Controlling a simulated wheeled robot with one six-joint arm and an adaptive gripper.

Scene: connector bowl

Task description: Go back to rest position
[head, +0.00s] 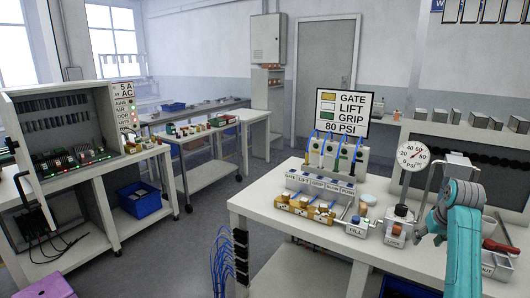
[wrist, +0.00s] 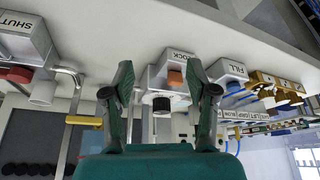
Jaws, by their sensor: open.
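My gripper (wrist: 161,78) is open in the wrist view, its two dark green fingers apart with nothing held between them. The wrist view is upside down. Beyond the fingers is a white block marked LOCK (wrist: 178,58) with an orange part and a black round part. In the head view my teal arm reaches over the right part of the white workbench (head: 285,228), and the fingers are mostly hidden by the arm. The LOCK block (head: 396,232) stands just left of the arm.
A FILL block (head: 357,229), a round PSI gauge (head: 413,155) and a GATE/LIFT/GRIP sign (head: 343,106) stand on the bench. An open electrical cabinet (head: 65,125) is at left. Clear floor (head: 190,245) lies between.

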